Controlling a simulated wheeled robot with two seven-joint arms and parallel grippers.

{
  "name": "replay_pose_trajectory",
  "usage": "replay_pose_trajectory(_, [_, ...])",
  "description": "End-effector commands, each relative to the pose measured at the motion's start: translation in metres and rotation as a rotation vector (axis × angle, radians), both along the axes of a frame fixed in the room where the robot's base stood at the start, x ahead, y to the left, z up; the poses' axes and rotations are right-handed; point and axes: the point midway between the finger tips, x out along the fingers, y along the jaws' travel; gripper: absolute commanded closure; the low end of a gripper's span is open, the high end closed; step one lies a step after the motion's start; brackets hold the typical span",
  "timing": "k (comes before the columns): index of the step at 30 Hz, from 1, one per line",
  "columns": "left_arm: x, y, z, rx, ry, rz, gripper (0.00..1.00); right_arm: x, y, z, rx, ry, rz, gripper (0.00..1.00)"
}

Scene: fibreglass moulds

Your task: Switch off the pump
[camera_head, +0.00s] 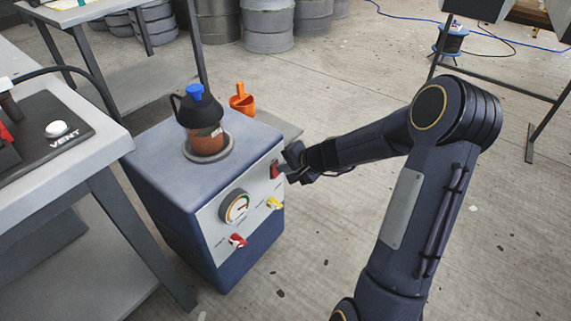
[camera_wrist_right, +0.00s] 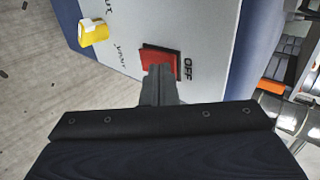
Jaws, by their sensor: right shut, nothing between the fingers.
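The pump (camera_head: 170,170) is a blue box with a light grey front panel, standing on the floor left of centre in the head view. A red rocker switch (camera_head: 275,169) sits at the upper right of its panel. In the right wrist view the red switch (camera_wrist_right: 160,57) has the word OFF printed beside it. My right gripper (camera_head: 291,168) is shut and empty, with its fingertips at the switch. In the wrist view the fingertips (camera_wrist_right: 160,72) overlap the switch's near edge; I cannot tell whether they touch. My left gripper is not in view.
The panel also carries a round gauge (camera_head: 236,207), a red valve handle (camera_head: 237,240) and a yellow one (camera_head: 274,203). A dark jar with a blue cap (camera_head: 196,92) stands on the pump. A grey table (camera_head: 80,165) is close on the left. Open floor lies right.

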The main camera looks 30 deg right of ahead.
Motion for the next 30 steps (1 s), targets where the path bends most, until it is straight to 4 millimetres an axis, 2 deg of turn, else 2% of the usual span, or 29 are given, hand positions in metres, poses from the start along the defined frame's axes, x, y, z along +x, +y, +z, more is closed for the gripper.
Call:
replay_pose_trajectory(5, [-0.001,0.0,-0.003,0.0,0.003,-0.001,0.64,-0.001,-0.001,-0.002,0.0,0.0,-0.001,1.0])
replay_pose_trajectory(17, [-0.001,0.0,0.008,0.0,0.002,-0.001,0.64,0.0,0.0,0.014,0.0,-0.001,0.0,1.0])
replay_pose_trajectory(30, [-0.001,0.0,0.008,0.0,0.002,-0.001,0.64,-0.001,-0.001,0.014,0.0,-0.001,0.0,1.0])
